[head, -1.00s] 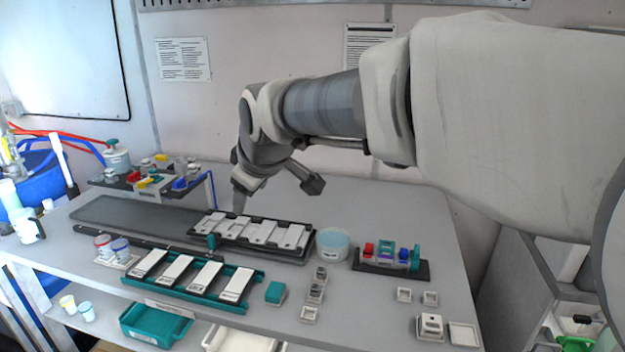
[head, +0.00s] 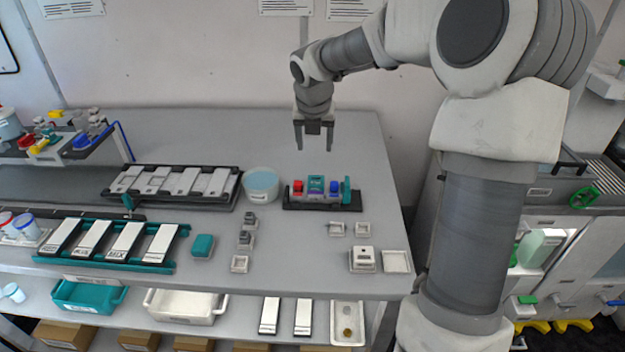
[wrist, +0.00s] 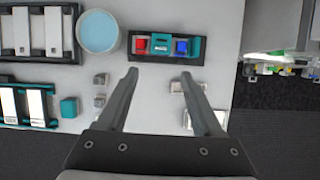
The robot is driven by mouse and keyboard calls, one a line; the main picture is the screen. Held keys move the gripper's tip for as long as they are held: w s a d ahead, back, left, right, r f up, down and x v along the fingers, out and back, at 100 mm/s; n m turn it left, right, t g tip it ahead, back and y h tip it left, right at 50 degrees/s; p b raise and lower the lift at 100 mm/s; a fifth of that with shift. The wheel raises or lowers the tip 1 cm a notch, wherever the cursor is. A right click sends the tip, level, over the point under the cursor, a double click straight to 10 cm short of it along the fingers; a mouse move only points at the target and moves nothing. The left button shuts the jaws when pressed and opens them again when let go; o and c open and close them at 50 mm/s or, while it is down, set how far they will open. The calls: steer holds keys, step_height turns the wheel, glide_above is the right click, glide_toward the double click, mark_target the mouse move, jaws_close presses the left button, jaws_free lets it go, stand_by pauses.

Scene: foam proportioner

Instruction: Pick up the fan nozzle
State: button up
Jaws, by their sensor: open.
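I cannot tell for sure which piece is the fan nozzle. Small coloured pieces stand in a black holder (head: 330,207) right of the tub: a red one (head: 298,187), a teal and purple one (head: 316,186), a blue one (head: 334,187) and a tall teal one (head: 347,189) at the right end. In the wrist view the holder (wrist: 148,57) lies just beyond my fingertips, with the red piece (wrist: 141,44) and blue piece (wrist: 181,46) clear. My gripper (head: 314,145) is open and empty, pointing down, above the table and apart from the holder.
A round tub with light blue contents (head: 262,184) stands left of the holder. A dark tray of white plates (head: 172,182) and a teal rack (head: 112,245) lie farther left. Small white trays (head: 397,262) sit at the front right. The table behind the holder is clear.

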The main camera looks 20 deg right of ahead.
mark_target(316, 180)
steer(key=b+x, duration=0.2)
steer(key=x, duration=1.5)
steer(key=shift+w+d+f, duration=0.15)
steer(key=shift+f, duration=0.05)
steer(key=shift+c, duration=0.3)
steer(key=c, duration=0.9)
